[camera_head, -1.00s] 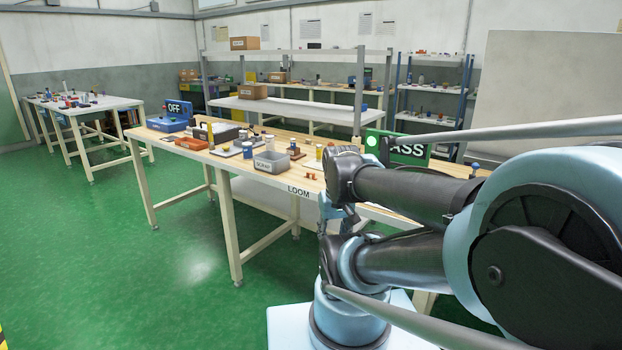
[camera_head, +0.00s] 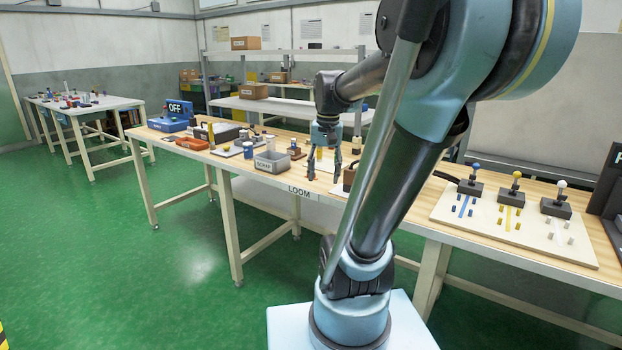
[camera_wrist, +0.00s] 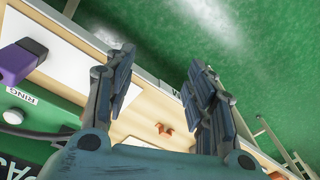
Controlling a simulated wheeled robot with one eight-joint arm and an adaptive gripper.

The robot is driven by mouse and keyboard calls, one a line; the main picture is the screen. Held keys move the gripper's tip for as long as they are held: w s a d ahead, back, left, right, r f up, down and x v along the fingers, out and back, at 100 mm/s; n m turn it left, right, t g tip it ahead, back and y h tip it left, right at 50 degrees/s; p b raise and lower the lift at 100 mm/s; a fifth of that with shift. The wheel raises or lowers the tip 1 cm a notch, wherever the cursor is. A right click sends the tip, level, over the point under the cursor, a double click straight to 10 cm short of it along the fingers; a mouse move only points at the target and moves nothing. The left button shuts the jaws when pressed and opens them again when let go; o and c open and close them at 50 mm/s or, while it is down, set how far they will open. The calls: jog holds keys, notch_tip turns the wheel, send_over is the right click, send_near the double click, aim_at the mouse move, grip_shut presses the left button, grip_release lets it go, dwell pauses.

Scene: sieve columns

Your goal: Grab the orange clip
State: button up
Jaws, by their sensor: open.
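The small orange clip (camera_wrist: 164,130) lies on the pale surface of the wooden bench (camera_wrist: 140,107) in the wrist view. It shows between the bases of my two fingers in the picture, apart from both. My gripper (camera_wrist: 160,62) is open and empty, with its fingers spread. In the head view my gripper (camera_head: 324,179) points down over the front edge of the bench (camera_head: 300,189), above the LOOM label. I cannot clearly make out the clip there, behind or beside the fingers.
A grey scrap bin (camera_head: 271,163) stands left of my gripper. An orange tray (camera_head: 192,143) and a blue box (camera_head: 167,125) are farther left. A board with several levers (camera_head: 513,223) lies at right. The wrist view shows a purple block (camera_wrist: 18,62) and a green panel (camera_wrist: 40,112).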

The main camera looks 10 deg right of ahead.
jog(key=w+d+r+m+g, duration=0.1)
jog(key=w+r+m, duration=0.25)
jog(key=w, duration=0.85)
jog(key=w+r+m+g, duration=0.15)
jog(key=w+r, duration=0.25)
jog(key=w, duration=0.9)
jog(key=shift+t+y, duration=0.25)
jog(key=shift+y, duration=0.05)
jog(key=f, duration=0.8)
jog(key=s+f, duration=0.1)
jog(key=f, duration=0.2)
jog(key=shift+a+f, duration=0.3)
jog(key=shift+f, duration=0.1)
jog(key=shift+s+f, duration=0.2)
jog(key=shift+f, duration=2.35)
jog(key=c, duration=0.3)
jog(key=shift+c, duration=0.2)
jog(key=shift+r, duration=0.15)
